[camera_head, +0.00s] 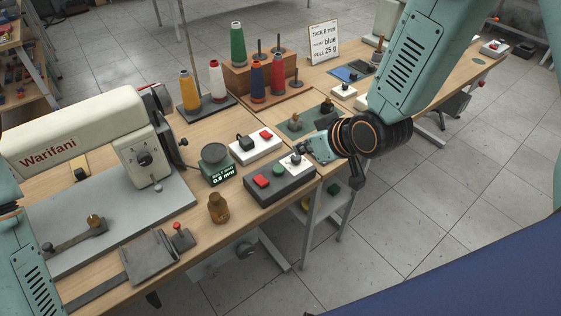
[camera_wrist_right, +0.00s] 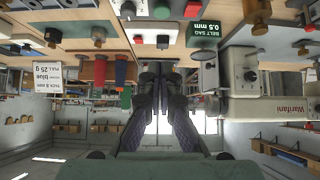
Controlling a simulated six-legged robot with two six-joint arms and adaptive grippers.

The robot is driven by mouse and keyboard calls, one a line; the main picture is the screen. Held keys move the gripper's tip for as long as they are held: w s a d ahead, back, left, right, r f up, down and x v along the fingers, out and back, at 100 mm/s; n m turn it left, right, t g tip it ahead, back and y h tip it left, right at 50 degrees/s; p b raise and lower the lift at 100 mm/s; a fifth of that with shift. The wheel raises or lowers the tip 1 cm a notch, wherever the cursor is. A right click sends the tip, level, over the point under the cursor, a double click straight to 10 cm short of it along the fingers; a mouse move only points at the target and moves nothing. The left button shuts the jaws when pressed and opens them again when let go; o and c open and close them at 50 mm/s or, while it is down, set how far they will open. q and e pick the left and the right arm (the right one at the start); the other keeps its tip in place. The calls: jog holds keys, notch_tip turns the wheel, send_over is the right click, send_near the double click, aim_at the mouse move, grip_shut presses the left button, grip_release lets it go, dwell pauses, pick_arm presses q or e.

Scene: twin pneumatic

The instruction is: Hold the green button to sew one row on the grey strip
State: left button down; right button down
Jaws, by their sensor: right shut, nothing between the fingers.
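The green button (camera_head: 278,171) sits on a dark control box (camera_head: 284,186), between a red button (camera_head: 262,182) and a white switch block (camera_head: 293,162). It also shows at the top of the right wrist view (camera_wrist_right: 163,9). My right gripper (camera_head: 308,150) is shut and empty, beside the switch block and apart from the green button in the head view. Its closed fingers show in the right wrist view (camera_wrist_right: 160,85). A dark grey strip (camera_head: 92,292) lies at the front left; I cannot tell whether it is the grey strip named. My left gripper is out of frame.
A Warifani sewing machine (camera_head: 70,130) stands at left on a grey bed (camera_head: 160,203). A belt sag display (camera_head: 222,174), a brass weight (camera_head: 218,208) and a white button box (camera_head: 256,147) surround the control box. Thread cones (camera_head: 238,45) and a sign (camera_head: 323,42) stand behind.

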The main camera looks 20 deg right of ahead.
jog(key=d, duration=0.1)
send_over(279, 170)
jog(key=d, duration=0.2)
notch_tip(279, 170, down, 8)
jog(key=shift+s+r+b, duration=0.1)
jog(key=shift+s+b, duration=0.05)
jog(key=shift+b, duration=0.2)
notch_tip(279, 170, down, 2)
jog(key=shift+s+a+f, duration=0.1)
jog(key=shift+f, duration=0.1)
jog(key=shift+a+f, duration=0.2)
jog(key=shift+f, duration=0.25)
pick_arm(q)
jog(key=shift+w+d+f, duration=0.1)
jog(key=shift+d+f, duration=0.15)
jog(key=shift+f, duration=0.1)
pick_arm(e)
jog(key=shift+d+f, duration=0.1)
jog(key=shift+f, duration=0.05)
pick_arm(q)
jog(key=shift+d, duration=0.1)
pick_arm(e)
jog(key=shift+d, duration=0.15)
